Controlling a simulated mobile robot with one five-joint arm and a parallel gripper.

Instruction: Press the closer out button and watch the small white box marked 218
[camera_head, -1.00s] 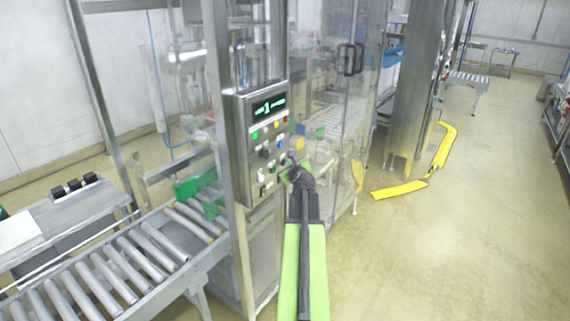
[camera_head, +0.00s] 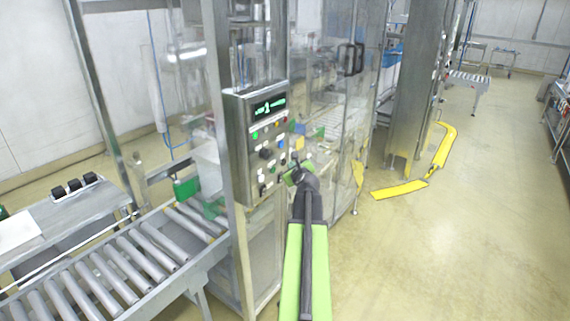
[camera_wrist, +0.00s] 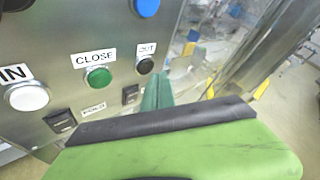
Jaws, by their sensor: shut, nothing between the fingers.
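The panel carries a black button under an OUT label (camera_wrist: 145,66), with a green CLOSE button (camera_wrist: 98,77) to its left in the wrist view. My gripper (camera_wrist: 157,92) is shut and empty; its green tip shows just below and right of the OUT button. I cannot tell whether it touches the panel. In the head view my gripper (camera_head: 297,172) is at the lower right of the control panel (camera_head: 258,155). A pale, box-like shape (camera_head: 207,163) shows behind the frame near the rollers; no 218 marking is readable on it.
A white IN button (camera_wrist: 27,97) and a blue button (camera_wrist: 146,7) are on the same panel. A roller conveyor (camera_head: 125,265) runs at the left. Clear machine panels stand close behind my gripper. The floor at right is open, with yellow guards (camera_head: 400,189).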

